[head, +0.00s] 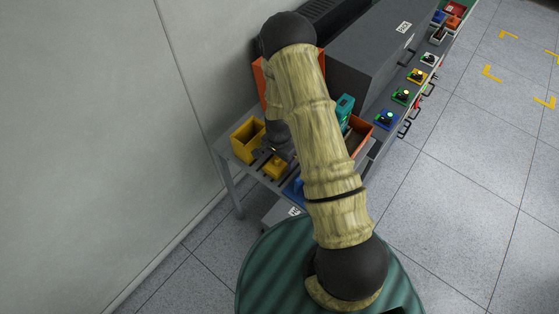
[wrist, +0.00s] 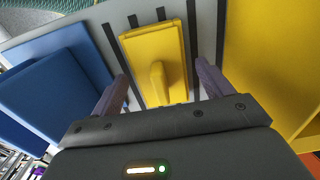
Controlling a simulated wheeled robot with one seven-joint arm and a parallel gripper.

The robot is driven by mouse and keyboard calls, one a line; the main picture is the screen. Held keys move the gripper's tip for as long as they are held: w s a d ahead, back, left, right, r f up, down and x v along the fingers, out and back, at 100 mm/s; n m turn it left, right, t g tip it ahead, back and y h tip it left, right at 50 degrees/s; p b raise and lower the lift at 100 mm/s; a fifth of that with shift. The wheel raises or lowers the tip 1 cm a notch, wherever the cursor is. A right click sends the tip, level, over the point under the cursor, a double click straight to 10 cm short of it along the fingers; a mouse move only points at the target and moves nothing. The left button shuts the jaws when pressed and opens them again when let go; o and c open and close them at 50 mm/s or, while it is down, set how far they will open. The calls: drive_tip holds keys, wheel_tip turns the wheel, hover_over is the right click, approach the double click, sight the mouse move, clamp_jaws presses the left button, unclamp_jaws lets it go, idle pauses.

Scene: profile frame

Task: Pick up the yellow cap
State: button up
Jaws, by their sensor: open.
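The yellow cap (wrist: 152,50) is a flat rectangular piece with a raised ridge on top. In the wrist view it lies on a grey surface with dark slots. My gripper (wrist: 161,74) is open, with one finger on each side of the cap's near part and visible space beside it. The ridge points between the fingers. In the head view the yellow cap (head: 274,168) shows at the front of the grey bench, just below my gripper (head: 268,156). My arm hides part of the bench.
A yellow bin (head: 247,142) stands close to the left of the cap in the head view; its wall (wrist: 285,60) is near my right finger in the wrist view. A blue piece (wrist: 55,85) lies on the other side. An orange bin (head: 360,136) stands farther right.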

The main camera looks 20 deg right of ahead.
idle(0.4)
drive_tip(key=c, duration=0.9)
drive_tip(key=shift+r, duration=0.1)
wheel_tip(320, 180, up, 10)
drive_tip(key=shift+f+b, duration=0.1)
drive_tip(key=shift+b, duration=1.1)
